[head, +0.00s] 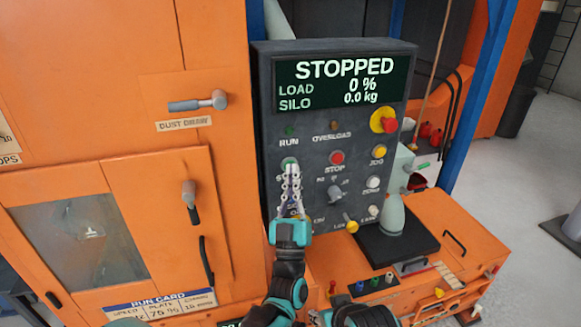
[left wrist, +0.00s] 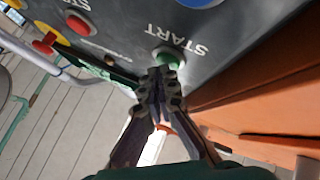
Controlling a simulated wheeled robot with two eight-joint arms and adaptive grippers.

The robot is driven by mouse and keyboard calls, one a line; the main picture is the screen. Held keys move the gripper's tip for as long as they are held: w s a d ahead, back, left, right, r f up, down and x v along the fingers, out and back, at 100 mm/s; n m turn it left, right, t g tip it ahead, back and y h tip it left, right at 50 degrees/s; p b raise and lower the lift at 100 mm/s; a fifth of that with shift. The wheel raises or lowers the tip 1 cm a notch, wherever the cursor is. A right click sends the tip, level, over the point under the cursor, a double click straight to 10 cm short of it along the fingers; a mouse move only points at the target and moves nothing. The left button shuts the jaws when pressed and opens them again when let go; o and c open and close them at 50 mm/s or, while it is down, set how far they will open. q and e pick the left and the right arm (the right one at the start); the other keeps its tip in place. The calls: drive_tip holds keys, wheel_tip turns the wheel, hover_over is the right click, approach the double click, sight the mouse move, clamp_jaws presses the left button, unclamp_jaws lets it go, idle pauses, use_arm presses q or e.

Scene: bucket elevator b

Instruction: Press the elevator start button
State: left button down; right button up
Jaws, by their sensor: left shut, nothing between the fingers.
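The control panel (head: 262,130) is dark grey, with a screen (head: 342,82) that reads STOPPED, LOAD 0 % and SILO 0.0 kg. The green start button (head: 289,161) is at the panel's left, mostly covered by my left gripper (head: 291,170) in the head view. In the left wrist view the start button (left wrist: 168,56) sits beside the word START, right at the tips of my left gripper (left wrist: 163,76). Its fingers are shut with nothing between them. I cannot tell whether the tips touch the button. My right gripper's fingers are not in view.
A red stop button (head: 337,157) is right of the start button, with a red emergency knob (head: 383,120) and a yellow button (head: 378,151) farther right. Orange cabinets (head: 110,150) flank the panel at left.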

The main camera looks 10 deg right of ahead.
use_arm(q)
drive_tip(key=shift+w, duration=0.2)
drive_tip(key=shift+s, duration=0.15)
idle(0.3)
drive_tip(key=shift+s, duration=0.7)
drive_tip(key=s, duration=0.5)
drive_tip(key=shift+d, duration=0.1)
idle(0.6)
